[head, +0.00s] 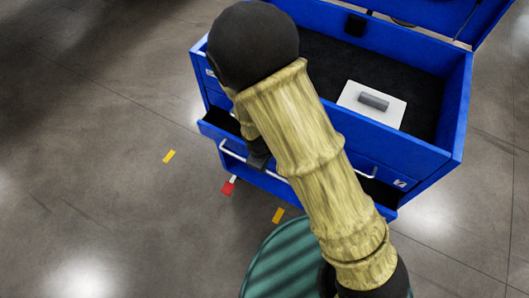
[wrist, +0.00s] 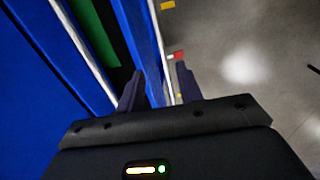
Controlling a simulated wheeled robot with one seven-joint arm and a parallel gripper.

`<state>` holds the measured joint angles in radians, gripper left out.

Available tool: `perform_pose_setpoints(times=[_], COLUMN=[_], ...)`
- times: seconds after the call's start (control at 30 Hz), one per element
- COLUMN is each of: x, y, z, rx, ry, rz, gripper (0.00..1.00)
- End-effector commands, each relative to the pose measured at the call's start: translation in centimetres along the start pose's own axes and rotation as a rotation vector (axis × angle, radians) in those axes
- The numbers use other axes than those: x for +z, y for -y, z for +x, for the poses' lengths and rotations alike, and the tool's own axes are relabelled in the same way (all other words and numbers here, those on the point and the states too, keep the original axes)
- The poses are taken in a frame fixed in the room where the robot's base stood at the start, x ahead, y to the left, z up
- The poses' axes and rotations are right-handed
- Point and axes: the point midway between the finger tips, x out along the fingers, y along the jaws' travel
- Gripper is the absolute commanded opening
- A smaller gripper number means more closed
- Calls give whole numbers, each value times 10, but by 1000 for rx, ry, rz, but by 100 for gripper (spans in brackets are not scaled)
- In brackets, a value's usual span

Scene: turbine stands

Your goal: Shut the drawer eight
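A blue tool cabinet (head: 418,149) stands at the upper right of the head view. A low drawer (head: 265,181) is pulled partly out, with a dark gap behind its front and a pale bar handle (head: 235,153). No number eight is readable on it. My gripper (head: 259,154) is at this drawer's front, partly hidden by my arm. In the wrist view, my gripper's (wrist: 158,85) two fingers are apart. The left finger is by the dark gap, the right on the floor side, with the blue front and pale bar between them. Contact cannot be told.
The cabinet's lid is raised; a white plate with a grey handle (head: 373,101) lies in the dark-lined top compartment. Yellow floor marks (head: 169,156) and a red-and-white mark (head: 229,187) lie near the cabinet. The concrete floor at left is clear.

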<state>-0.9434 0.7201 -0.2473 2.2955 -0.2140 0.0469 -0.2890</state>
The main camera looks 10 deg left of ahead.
Motion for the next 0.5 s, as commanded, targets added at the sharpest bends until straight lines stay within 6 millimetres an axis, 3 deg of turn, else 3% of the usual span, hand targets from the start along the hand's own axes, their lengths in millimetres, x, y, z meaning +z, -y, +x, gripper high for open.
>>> perform_pose_setpoints(times=[0.3, 0.5], x=[0, 1], y=[-1, -1], z=[-43, -50], rx=[1, 0], ry=[-3, 0], rz=[2, 4], gripper=[36, 36])
